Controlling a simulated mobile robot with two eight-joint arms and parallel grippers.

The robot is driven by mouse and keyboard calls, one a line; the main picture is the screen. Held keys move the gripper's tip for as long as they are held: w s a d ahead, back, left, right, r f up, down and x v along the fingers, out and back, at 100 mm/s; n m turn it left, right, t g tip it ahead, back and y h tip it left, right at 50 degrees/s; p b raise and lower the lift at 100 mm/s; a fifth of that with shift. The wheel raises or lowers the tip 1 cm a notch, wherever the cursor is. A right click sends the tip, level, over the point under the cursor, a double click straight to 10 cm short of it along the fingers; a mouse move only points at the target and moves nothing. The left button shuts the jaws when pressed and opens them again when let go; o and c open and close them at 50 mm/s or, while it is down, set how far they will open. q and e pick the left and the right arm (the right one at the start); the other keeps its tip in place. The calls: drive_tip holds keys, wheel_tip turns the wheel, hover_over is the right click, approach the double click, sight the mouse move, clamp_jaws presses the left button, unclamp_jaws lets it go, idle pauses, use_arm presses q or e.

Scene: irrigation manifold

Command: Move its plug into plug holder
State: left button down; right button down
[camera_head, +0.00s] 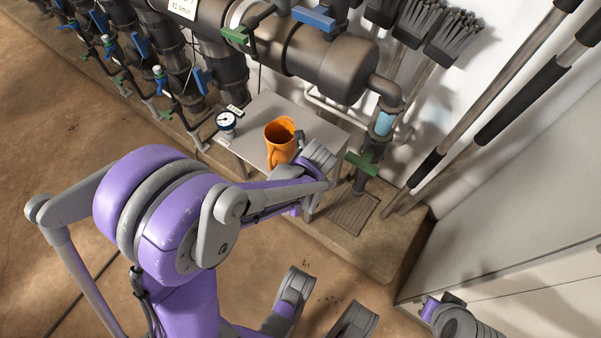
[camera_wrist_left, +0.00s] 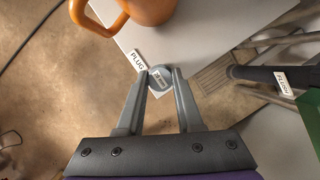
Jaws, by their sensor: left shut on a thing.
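In the left wrist view my left gripper (camera_wrist_left: 161,76) is shut on a small round grey plug (camera_wrist_left: 160,78) with a pale label on its top. It is over the edge of the small grey table (camera_wrist_left: 215,30), close beside a white label reading PLUG (camera_wrist_left: 138,61). I cannot tell whether the plug touches anything below. In the head view the gripper is at the table's right side, and the arm and wrist hide the plug. I cannot make out a separate plug holder. Part of my right arm (camera_head: 455,320) shows at the lower right; its fingers cannot be made out.
An orange jug (camera_head: 280,143) stands on the table, close to the left gripper; it also shows in the wrist view (camera_wrist_left: 150,8). A dial gauge (camera_head: 226,121) is at the table's left. A pipe with a green handle (camera_head: 362,164) stands right. A floor grate (camera_head: 352,212) lies below.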

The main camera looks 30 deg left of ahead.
use_arm(q)
drive_tip(key=shift+f, duration=0.1)
drive_tip(key=shift+c, duration=2.4)
unclamp_jaws()
drive_tip(key=shift+o, duration=0.2)
drive_tip(key=shift+o, duration=1.4)
drive_tip(key=shift+r+p, duration=2.4)
drive_tip(key=shift+r, duration=1.15)
